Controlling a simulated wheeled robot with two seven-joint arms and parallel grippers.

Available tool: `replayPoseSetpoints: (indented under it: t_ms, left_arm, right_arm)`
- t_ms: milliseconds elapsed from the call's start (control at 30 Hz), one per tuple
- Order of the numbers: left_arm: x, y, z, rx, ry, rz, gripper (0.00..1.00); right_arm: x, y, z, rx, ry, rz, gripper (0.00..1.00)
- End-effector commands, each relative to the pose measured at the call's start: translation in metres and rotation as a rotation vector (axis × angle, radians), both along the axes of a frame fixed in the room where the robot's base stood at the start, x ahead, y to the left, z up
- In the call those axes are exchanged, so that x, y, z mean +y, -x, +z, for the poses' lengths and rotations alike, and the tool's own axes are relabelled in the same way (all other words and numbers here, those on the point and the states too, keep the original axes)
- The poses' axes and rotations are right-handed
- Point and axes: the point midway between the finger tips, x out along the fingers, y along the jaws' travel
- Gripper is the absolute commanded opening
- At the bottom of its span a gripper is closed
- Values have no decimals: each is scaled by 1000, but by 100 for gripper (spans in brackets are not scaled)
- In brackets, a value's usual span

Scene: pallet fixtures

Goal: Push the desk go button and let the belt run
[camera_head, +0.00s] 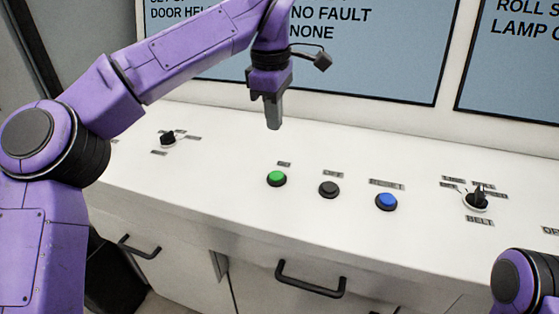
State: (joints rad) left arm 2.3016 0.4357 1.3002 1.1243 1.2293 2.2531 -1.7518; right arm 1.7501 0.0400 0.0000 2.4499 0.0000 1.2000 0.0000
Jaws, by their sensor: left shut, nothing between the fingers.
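A green button (277,178) sits on the white desk (230,210), with a small label behind it that is too small to read surely. A black button (329,188) and a blue button (386,201) stand to its right in the same row. My left gripper (273,126) is shut and empty, pointing down above the desk. In the picture its tip is just above the green button and apart from it. Of my right arm only a purple link shows at the lower right; its gripper is out of view.
A rotary knob (476,199) labelled BELT is at the right of the desk, another black knob (168,139) at the left. Screens (400,50) stand behind; one reads NO FAULT. The desk front has black handles (310,279). The desk top around the buttons is clear.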

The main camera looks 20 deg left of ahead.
Motion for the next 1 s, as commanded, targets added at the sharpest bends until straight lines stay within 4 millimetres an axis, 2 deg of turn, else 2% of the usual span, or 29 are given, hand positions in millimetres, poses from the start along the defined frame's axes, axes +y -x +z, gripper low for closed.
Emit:
replayPoseSetpoints:
  t_ms: [167,267,700,800,1000]
  left_arm:
    - [0,0,-2,0,-1,0,0]
    - [1,-2,-12,2,-1,0,0]
    - [2,-15,-101,3,-1,-1,0]
    - [2,-17,-118,3,-1,0,0]
    - [2,-20,-137,0,-1,1,0]
  right_arm:
    - [0,0,0,1,-1,0,57]
    - [0,0,-2,1,-1,0,57]
    - [0,0,0,0,0,0,57]
    - [0,0,4,0,0,0,57]
    - [0,0,7,0,0,0,57]
